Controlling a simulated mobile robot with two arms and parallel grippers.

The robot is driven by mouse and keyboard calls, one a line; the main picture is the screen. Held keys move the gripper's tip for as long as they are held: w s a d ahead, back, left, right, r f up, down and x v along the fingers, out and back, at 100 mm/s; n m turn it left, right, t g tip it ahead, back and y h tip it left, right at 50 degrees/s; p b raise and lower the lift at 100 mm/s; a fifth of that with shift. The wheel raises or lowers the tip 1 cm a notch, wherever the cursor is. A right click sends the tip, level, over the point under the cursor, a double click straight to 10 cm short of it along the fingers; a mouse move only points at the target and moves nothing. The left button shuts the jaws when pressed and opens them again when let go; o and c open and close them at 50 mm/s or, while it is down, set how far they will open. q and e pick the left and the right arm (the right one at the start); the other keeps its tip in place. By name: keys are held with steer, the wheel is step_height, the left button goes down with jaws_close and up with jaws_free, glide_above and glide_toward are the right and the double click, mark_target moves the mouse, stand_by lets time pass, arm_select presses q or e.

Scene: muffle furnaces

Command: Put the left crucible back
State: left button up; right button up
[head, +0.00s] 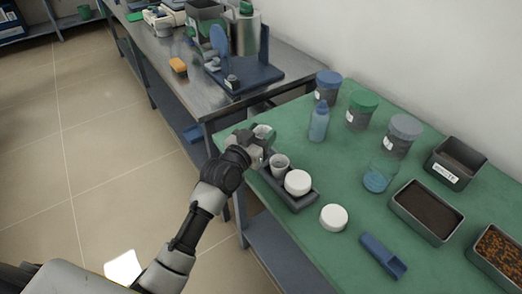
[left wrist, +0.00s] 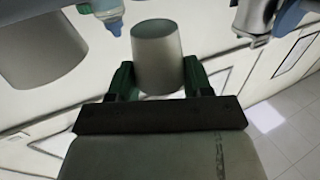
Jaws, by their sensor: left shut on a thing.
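My left gripper (head: 261,140) is shut on a small grey-white crucible (head: 266,131), held above the far left end of a small dark tray (head: 307,203). In the left wrist view the held crucible (left wrist: 158,58) sits between the two green fingertips of the gripper (left wrist: 158,80). A second crucible (head: 280,162) stands in the tray just below and to the right of my gripper. A round white piece (head: 298,181) is at the near part of the tray. The right gripper is not in view.
A white round lid-like piece (head: 333,217) and a blue scoop (head: 383,256) lie on the green table mat (head: 310,249). Dark boxes (head: 427,211) are at right. A steel bench (head: 184,64) adjoins at left.

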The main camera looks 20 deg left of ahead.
arm_select(q)
step_height(320, 180, down, 5)
steer(key=shift+r+b, duration=0.2)
steer(key=shift+b, duration=0.15)
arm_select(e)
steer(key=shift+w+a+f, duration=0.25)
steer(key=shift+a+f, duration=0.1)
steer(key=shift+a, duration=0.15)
arm_select(q)
steer(key=shift+f, duration=0.15)
steer(key=o, duration=0.7)
steer(key=shift+c, duration=0.2)
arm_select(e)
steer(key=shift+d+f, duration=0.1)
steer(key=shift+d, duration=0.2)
